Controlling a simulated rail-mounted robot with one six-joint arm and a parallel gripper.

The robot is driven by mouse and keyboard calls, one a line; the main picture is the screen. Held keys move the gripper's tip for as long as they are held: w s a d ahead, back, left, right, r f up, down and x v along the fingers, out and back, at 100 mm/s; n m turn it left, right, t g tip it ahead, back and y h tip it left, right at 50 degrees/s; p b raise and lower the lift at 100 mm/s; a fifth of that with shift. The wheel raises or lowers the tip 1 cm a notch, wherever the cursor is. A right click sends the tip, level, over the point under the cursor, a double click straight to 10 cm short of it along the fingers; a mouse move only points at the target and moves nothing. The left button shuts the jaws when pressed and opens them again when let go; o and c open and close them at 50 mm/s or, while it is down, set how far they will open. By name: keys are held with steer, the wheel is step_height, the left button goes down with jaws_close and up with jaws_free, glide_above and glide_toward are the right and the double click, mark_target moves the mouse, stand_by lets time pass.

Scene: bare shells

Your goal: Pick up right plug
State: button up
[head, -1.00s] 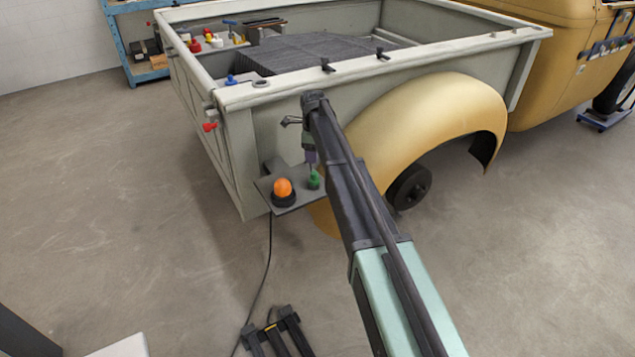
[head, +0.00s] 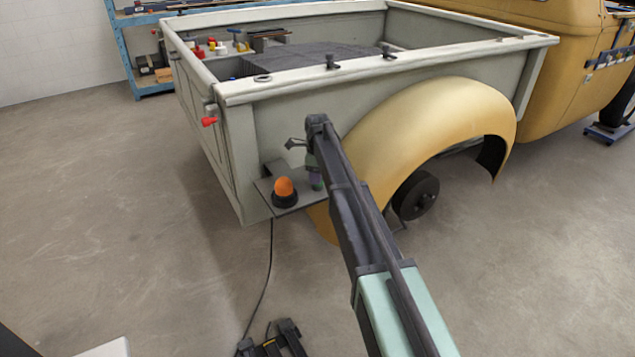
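A small green piece (head: 317,187), which may be the right plug, stands on the small grey shelf at the trailer's near corner, just right of an orange beacon (head: 284,188). A red plug-like knob (head: 209,122) sticks out from the trailer's left end wall, well away from my gripper.
The grey trailer bed's side wall (head: 275,128) rises directly behind the shelf (head: 264,186). A yellow fender (head: 430,120) curves close on the arm's right. A black cable (head: 268,270) hangs from the shelf to the floor.

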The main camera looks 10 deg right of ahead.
steer(key=c, duration=0.7)
steer(key=shift+r, duration=0.15)
